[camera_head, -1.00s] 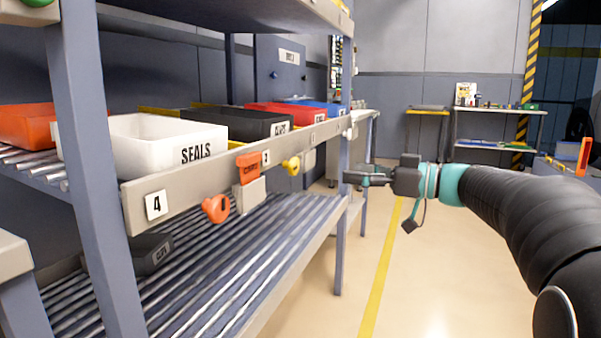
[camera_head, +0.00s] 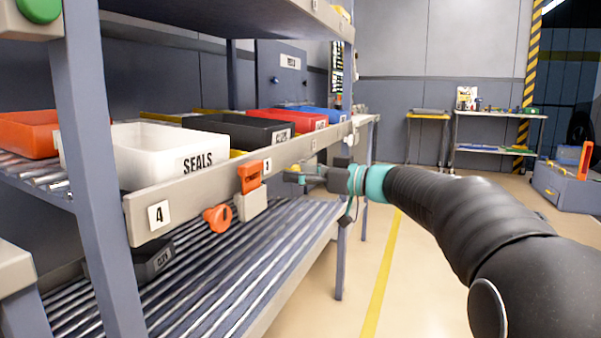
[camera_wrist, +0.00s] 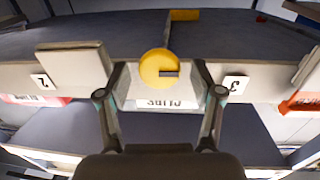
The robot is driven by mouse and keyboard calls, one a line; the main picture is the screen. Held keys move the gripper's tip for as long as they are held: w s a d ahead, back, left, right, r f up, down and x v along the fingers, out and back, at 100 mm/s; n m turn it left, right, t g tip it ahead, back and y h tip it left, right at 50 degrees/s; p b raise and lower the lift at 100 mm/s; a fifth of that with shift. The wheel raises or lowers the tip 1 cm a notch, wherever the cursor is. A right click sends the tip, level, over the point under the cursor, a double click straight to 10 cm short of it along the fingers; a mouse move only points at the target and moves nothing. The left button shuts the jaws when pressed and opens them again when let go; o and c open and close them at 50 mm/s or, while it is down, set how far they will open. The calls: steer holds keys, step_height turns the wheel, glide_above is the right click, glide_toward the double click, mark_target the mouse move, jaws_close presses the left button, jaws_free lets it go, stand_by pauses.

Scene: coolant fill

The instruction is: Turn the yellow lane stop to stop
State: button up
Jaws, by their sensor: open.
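The yellow lane stop (camera_wrist: 160,69) is a round knob with a notch on its right side, on the rack's front rail in the wrist view. It lies between and just beyond the fingertips of my gripper (camera_wrist: 160,95), which is open around empty space. I cannot tell whether the fingers touch it. In the head view my gripper (camera_head: 303,175) reaches left to the rail, and only a bit of the yellow stop (camera_head: 290,177) shows at its tip.
The white SEALS bin (camera_head: 150,150) and a black bin (camera_head: 235,130) stand on the shelf above. The floor aisle (camera_head: 420,260) to the right is clear.

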steer(key=shift+a, duration=0.1)
jaws_close()
